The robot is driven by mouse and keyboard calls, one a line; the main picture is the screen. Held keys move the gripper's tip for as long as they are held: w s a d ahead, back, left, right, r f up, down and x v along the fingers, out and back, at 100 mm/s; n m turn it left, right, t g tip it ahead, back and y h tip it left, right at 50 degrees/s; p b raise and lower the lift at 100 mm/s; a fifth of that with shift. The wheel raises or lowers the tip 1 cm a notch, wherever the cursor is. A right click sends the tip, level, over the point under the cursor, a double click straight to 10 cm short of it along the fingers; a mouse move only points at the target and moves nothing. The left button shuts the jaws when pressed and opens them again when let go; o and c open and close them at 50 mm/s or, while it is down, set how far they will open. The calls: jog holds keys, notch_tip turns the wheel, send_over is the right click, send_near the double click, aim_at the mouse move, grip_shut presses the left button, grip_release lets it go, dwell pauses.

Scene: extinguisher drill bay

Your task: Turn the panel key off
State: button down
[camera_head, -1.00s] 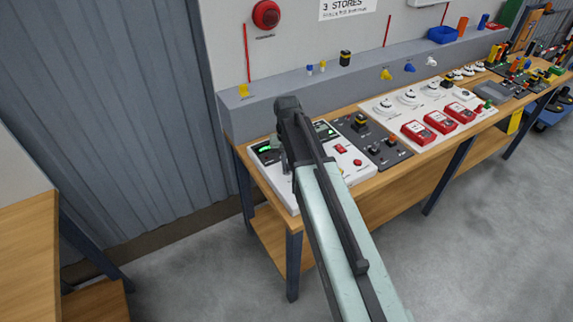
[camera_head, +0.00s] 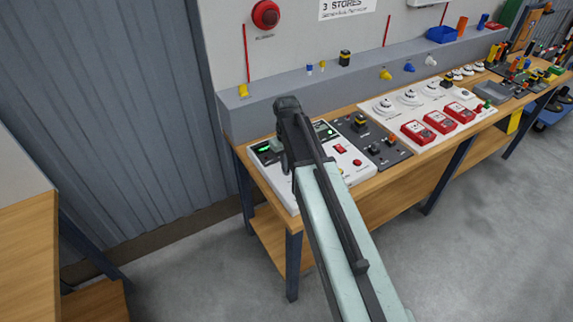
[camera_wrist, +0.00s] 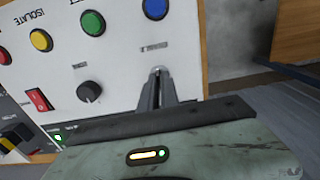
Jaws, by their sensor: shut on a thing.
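The white control panel (camera_head: 320,171) lies on the near left end of the wooden bench. The wrist view shows its face (camera_wrist: 120,65) close up, with coloured round buttons, a red rocker switch and a black knob. My gripper (camera_wrist: 157,82) points at the panel, with its two dark fingers close together. It is shut on the panel key (camera_wrist: 158,70), of which only a small pale metal part shows between the fingertips. The key's turn angle cannot be made out. In the head view my arm hides the key and much of the panel.
The black knob (camera_wrist: 89,91) sits left of my fingers, and the blue button (camera_wrist: 155,8) is beyond them. A dark switch panel (camera_head: 372,140) and a board with red call points (camera_head: 440,122) lie farther right on the bench. Grey floor is open at the right.

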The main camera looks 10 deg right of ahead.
jog(key=c, duration=1.6)
grip_release()
jog(key=shift+r, duration=0.15)
notch_tip(320, 180, up, 8)
jog(key=p, duration=0.8)
jog(key=shift+f, duration=0.25)
